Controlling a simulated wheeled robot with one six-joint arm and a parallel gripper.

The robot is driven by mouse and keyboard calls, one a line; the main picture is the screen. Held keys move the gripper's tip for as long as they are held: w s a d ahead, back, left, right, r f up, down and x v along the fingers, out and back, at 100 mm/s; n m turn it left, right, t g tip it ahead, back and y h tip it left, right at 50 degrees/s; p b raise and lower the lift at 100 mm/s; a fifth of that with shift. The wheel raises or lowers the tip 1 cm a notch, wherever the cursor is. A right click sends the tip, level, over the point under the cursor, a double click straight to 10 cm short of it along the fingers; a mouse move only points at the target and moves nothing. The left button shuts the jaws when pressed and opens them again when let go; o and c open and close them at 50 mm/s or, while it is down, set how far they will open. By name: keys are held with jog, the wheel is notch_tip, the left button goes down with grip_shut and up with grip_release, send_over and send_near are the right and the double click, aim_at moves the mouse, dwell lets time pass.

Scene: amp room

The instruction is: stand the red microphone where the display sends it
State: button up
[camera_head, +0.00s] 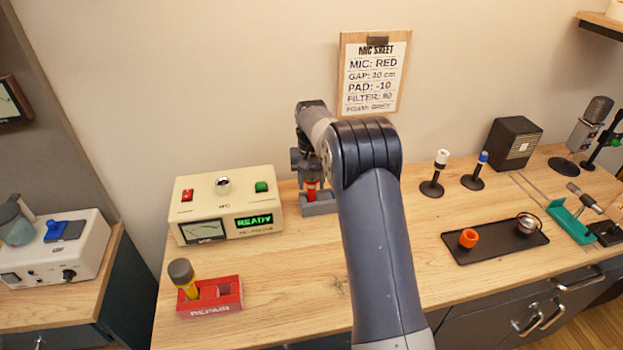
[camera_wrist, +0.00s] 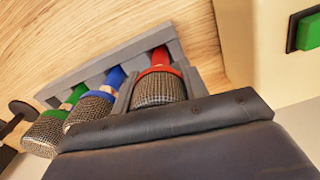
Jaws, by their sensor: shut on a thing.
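The red microphone (camera_wrist: 160,82) has a mesh head and a red collar and body. It stands in a slot of the grey rack (camera_wrist: 80,78), which also holds a blue (camera_wrist: 95,106) and a green microphone (camera_wrist: 52,128). My gripper (camera_wrist: 157,88) is shut on the red microphone, one finger on each side of its head. In the head view my gripper (camera_head: 308,165) is above the grey rack (camera_head: 320,206), and the red body (camera_head: 312,191) shows below it. My arm hides the other microphones there. The display (camera_head: 254,221) on the cream box reads READY in green.
A red REPAIR rack (camera_head: 211,309) at the front left holds a yellow microphone (camera_head: 186,283). The cream box (camera_head: 226,190) stands just left of the grey rack. A mic sheet (camera_head: 375,75) reads MIC: RED. A dark tray (camera_head: 495,240) and two small stands are at right.

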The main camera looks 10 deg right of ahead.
jog(key=o, duration=1.3)
jog(key=shift+o, duration=0.2)
jog(key=shift+f, duration=0.1)
notch_tip(320, 180, up, 11)
jog(key=shift+f+b, duration=0.1)
jog(key=shift+b, duration=0.45)
